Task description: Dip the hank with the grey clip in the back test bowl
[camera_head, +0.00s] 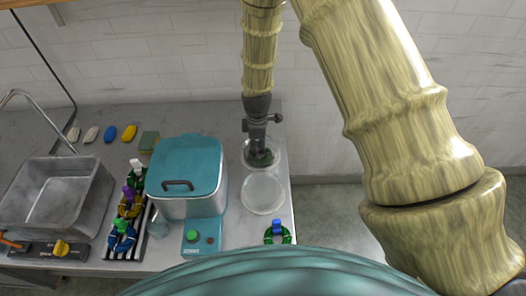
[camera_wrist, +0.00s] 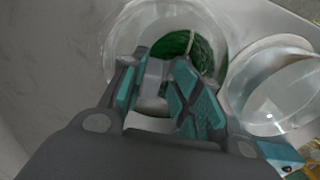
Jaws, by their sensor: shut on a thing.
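My gripper (camera_head: 260,143) points down over the back test bowl (camera_head: 275,148), shut on the grey clip (camera_wrist: 153,75) of a dark green hank (camera_wrist: 188,44). In the wrist view my gripper (camera_wrist: 158,88) has its fingers on either side of the clip. The green hank hangs within the outline of the clear back bowl (camera_wrist: 120,38); the fingers hide part of it. In the head view only a dark green patch of the hank (camera_head: 263,159) shows inside the bowl. I cannot tell how deep it hangs or whether it touches liquid.
A second clear bowl (camera_head: 263,194) stands just in front. A green hank with a blue clip (camera_head: 277,234) lies near the front edge. A teal-lidded pot (camera_head: 185,170), a rack of clipped hanks (camera_head: 128,210) and a sink (camera_head: 60,190) are at left. The counter ends just right of the bowls.

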